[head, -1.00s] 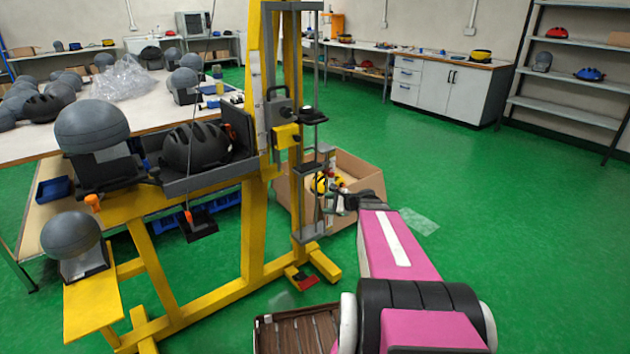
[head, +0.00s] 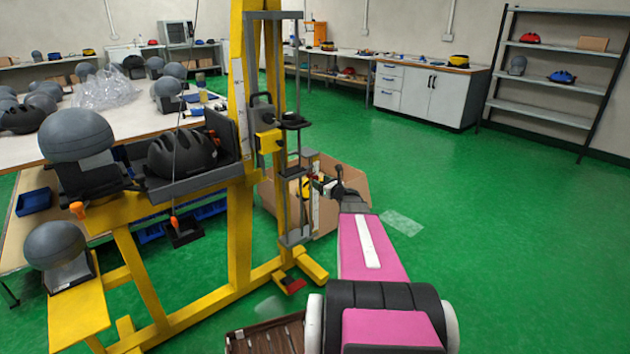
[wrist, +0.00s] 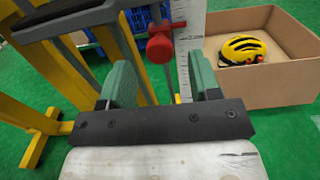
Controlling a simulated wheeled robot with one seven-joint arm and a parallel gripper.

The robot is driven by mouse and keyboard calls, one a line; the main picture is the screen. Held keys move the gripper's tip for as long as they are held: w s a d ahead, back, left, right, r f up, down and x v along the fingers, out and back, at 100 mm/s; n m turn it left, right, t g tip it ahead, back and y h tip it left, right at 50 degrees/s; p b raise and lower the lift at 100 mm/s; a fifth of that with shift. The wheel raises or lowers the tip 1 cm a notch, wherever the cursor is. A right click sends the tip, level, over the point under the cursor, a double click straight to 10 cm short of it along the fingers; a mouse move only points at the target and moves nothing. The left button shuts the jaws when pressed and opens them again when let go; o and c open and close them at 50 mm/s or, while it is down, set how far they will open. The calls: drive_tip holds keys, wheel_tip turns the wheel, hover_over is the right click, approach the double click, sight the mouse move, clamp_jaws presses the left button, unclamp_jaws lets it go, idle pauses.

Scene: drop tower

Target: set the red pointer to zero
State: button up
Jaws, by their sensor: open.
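In the wrist view, a red knob (wrist: 160,47) with a red crosspiece (wrist: 178,25) sits on a grey post. It looks like the red pointer. A white scale strip with dark marks (wrist: 190,42) stands just to its right; its figures are too small to read. My gripper (wrist: 160,65) is open, its two green fingers on either side of the knob in the picture. The knob appears beyond the fingertips, and I see no contact.
A cardboard box (wrist: 282,82) with a yellow helmet (wrist: 245,50) is right of the scale. The tower's yellow feet and red pedal (head: 292,285) are low in front. A worktable (head: 25,150) with helmets is left. Green floor is open to the right.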

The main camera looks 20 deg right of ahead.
sight(317, 179)
drive_tip(key=shift+x, duration=2.05)
clamp_jaws()
drive_tip(key=shift+r, duration=1.6)
unclamp_jaws()
drive_tip(key=shift+f, duration=0.1)
